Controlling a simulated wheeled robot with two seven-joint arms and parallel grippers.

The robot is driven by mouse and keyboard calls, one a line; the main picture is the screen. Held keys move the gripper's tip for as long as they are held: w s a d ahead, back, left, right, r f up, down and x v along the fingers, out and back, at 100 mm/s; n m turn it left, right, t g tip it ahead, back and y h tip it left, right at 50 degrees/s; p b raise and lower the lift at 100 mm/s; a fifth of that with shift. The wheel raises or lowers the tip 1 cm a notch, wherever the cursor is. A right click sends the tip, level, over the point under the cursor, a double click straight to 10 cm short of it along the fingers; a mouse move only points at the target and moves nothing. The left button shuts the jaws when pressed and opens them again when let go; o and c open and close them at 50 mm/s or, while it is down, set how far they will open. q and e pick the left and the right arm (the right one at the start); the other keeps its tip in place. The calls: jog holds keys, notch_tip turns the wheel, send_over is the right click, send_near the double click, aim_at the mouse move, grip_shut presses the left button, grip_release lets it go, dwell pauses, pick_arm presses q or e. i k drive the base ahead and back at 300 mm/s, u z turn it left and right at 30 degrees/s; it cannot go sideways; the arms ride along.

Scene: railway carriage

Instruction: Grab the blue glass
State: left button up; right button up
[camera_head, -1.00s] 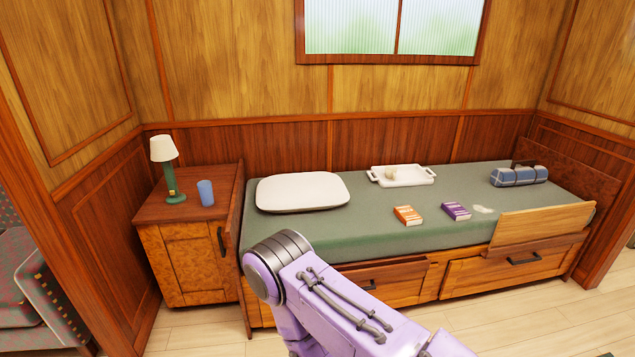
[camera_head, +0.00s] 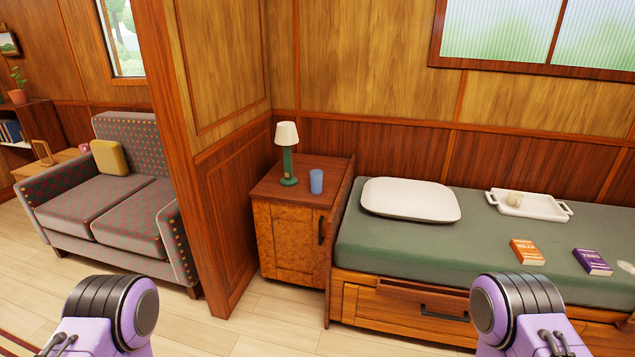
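The blue glass (camera_head: 316,181) stands upright on the top of the wooden bedside cabinet (camera_head: 290,232), near its right side. A green lamp with a cream shade (camera_head: 287,150) stands just left of the glass, apart from it. Nothing covers the glass. Purple and dark grey links of my two arms show at the bottom left and bottom right. Neither of my grippers is in the picture, and both visible arm links are well short of the cabinet.
A bed (camera_head: 400,245) with a white pillow (camera_head: 410,199), a white tray (camera_head: 528,204) and two books is right of the cabinet. A wooden partition (camera_head: 215,190) stands left of it, with a sofa (camera_head: 110,205) beyond. The floor (camera_head: 240,330) before the cabinet is clear.

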aim_at(316, 176)
jog(key=u, duration=0.05)
jog(key=i, duration=1)
jog(key=z, duration=0.1)
